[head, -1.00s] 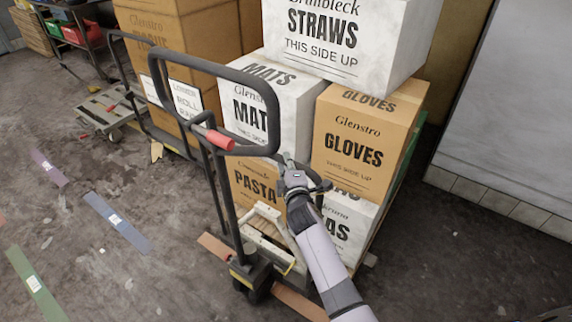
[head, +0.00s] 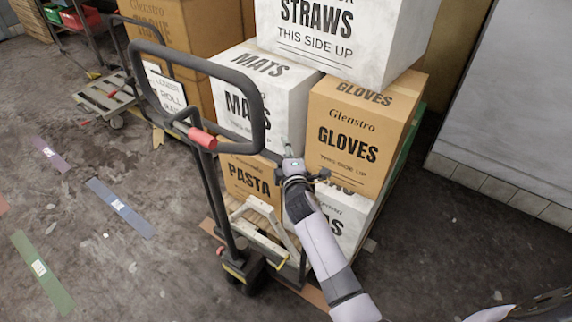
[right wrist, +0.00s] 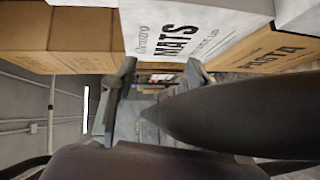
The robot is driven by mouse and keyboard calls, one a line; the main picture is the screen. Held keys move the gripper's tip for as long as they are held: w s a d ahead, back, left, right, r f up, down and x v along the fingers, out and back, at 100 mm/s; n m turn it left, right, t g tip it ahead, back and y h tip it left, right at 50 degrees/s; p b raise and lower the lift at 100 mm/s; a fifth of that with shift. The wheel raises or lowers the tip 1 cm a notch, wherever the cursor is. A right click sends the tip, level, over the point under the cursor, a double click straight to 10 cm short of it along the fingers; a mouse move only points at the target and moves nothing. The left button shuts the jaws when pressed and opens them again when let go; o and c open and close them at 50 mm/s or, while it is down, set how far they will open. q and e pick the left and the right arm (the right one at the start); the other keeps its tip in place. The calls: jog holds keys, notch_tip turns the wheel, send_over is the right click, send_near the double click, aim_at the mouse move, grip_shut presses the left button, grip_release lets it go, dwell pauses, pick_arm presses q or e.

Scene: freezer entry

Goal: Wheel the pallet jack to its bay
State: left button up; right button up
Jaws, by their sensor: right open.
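The pallet jack stands in the middle of the head view, with a dark looped handle (head: 262,105), a red grip piece (head: 202,139) and a dark base (head: 243,268). Behind it is a wooden pallet stacked with boxes. My right gripper (head: 289,152) is open, just right of the loop's lower right corner, in front of the boxes. Contact with the handle cannot be told. In the right wrist view its fingers (right wrist: 160,78) are apart, and a thick dark bar (right wrist: 235,115) crosses close to the camera. My left gripper is not in view.
Boxes marked STRAWS (head: 325,35), MATS (head: 255,100) and GLOVES (head: 350,140) rise behind the jack. A second cart (head: 105,95) stands back left. Blue (head: 120,207) and green (head: 42,272) tape strips mark the open floor at left. A pale wall (head: 520,110) stands right.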

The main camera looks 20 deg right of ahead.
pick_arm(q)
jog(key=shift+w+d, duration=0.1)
pick_arm(e)
jog(key=s+a+r, duration=0.1)
jog(key=s, duration=1)
jog(key=shift+s+a, duration=0.25)
jog(key=shift+a, duration=0.1)
